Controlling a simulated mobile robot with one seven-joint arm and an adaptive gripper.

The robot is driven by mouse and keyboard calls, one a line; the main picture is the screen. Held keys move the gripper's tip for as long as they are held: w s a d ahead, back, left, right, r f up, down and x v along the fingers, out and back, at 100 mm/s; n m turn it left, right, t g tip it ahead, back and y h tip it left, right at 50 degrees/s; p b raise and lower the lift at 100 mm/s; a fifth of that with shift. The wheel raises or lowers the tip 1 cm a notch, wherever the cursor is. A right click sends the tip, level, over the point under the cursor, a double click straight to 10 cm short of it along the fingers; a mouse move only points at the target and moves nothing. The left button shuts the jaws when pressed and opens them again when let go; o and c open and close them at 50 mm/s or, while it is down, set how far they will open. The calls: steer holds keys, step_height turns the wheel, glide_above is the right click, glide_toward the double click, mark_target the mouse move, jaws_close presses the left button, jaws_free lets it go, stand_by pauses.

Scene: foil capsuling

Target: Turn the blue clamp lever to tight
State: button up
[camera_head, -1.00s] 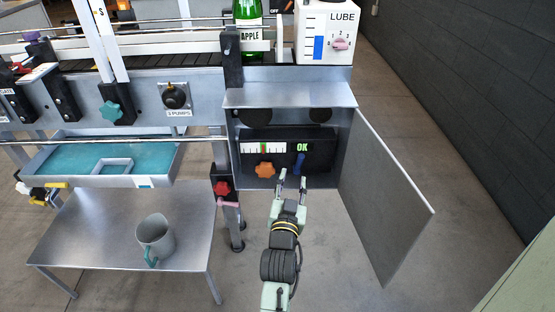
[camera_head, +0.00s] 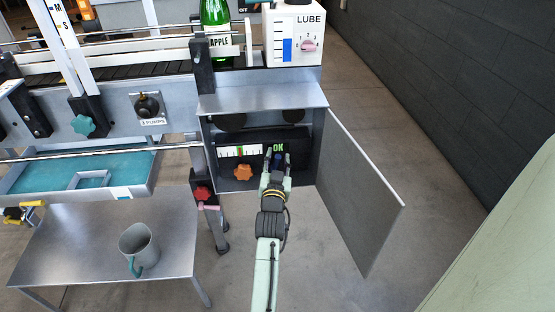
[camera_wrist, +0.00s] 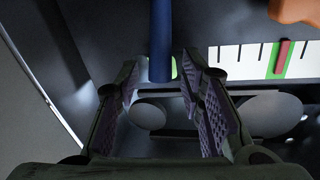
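The blue clamp lever (camera_wrist: 160,40) shows in the wrist view as a dark blue bar, its end reaching down between my fingers. My gripper (camera_wrist: 160,68) is open, with one ridged finger on each side of the lever and a visible gap on both sides. In the head view my gripper (camera_head: 276,158) reaches into the open metal box (camera_head: 262,97) and mostly hides the lever. A white gauge (camera_wrist: 262,62) beside the lever has a red pointer inside its green band. A green OK (camera_head: 278,148) is lit right of the gauge.
An orange knob (camera_head: 243,172) sits left of the lever, under the gauge. The box's door (camera_head: 358,195) stands open to the right. A red knob (camera_head: 203,193) is on the post at left. A mug (camera_head: 139,247) stands on the low table (camera_head: 100,245).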

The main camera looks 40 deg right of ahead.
steer(key=shift+c, duration=0.2)
jaws_close()
stand_by(0.6)
